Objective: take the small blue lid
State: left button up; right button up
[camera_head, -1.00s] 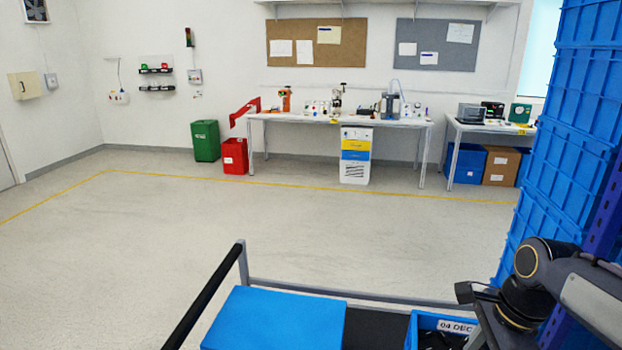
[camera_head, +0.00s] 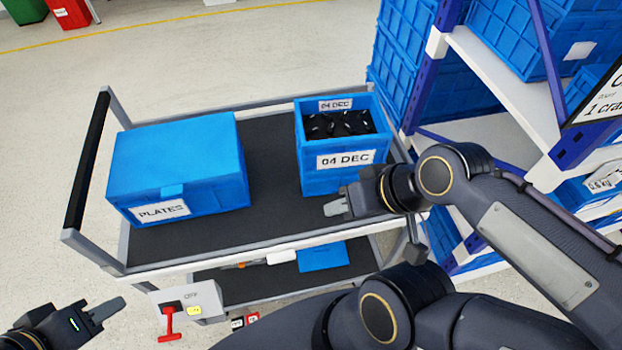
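A small flat blue piece, which looks like the small blue lid (camera_head: 322,256), lies on the cart's lower shelf, partly under the upper deck's front edge. My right gripper (camera_head: 338,207) is above and behind it in the picture, over the upper deck in front of the "04 DEC" crate, holding nothing visible. Its fingers overlap, so their opening is unclear. My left gripper (camera_head: 100,309) is at the lower left, outside the cart's front left corner. It appears empty, and its opening is unclear.
A closed blue "PLATES" box (camera_head: 180,170) and an open "04 DEC" crate (camera_head: 343,172) with black parts stand on the cart's upper deck (camera_head: 270,160). A grey box marked OFF with a red handle (camera_head: 170,322) is at the front. A rack (camera_head: 500,75) stands right.

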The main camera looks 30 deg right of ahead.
aim_at(332, 255)
jog(key=k+z, duration=0.15)
jog(key=z, duration=0.35)
jog(key=k+l+z, duration=0.1)
jog(key=z, duration=0.35)
jog(key=k+l, duration=0.05)
